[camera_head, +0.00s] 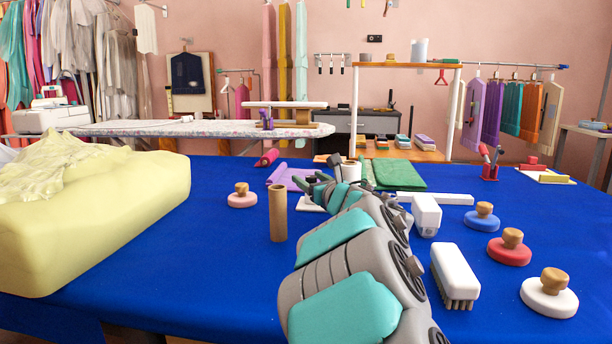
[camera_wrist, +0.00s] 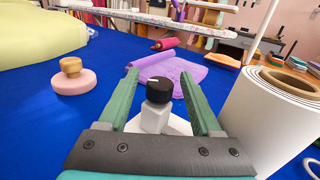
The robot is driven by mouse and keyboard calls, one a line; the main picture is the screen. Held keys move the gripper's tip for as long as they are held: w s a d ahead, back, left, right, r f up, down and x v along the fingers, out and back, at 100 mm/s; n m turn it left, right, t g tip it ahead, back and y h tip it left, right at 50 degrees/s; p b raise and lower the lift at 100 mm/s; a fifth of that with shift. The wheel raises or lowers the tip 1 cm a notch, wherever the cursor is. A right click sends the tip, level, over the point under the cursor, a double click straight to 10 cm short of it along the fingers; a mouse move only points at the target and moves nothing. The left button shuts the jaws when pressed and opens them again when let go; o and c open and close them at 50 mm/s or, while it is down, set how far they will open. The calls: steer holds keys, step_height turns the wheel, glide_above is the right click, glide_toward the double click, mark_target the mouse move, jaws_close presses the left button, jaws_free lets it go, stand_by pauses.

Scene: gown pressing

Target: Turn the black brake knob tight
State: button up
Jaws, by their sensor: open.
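The black brake knob (camera_wrist: 159,90) has a white mark on its top and sits on a white post (camera_wrist: 154,119) with a white base. In the wrist view my gripper (camera_wrist: 160,78) is open, with one green finger on each side of the knob and a gap showing on both sides. In the head view my gripper (camera_head: 322,184) is low over the blue table, and the knob cannot be made out there behind the arm. The white base (camera_head: 310,204) shows partly beside the gripper.
A white paper roll (camera_wrist: 270,120) stands close on the right of the gripper. A pink round block with a wooden knob (camera_wrist: 72,78) is to the left. Purple cloth (camera_wrist: 182,72) lies behind. A brown tube (camera_head: 278,213) and a white brush (camera_head: 455,274) stand nearby.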

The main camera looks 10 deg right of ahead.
steer(key=shift+x, duration=1.25)
steer(key=shift+a, duration=0.1)
steer(key=shift+c, duration=0.3)
jaws_close()
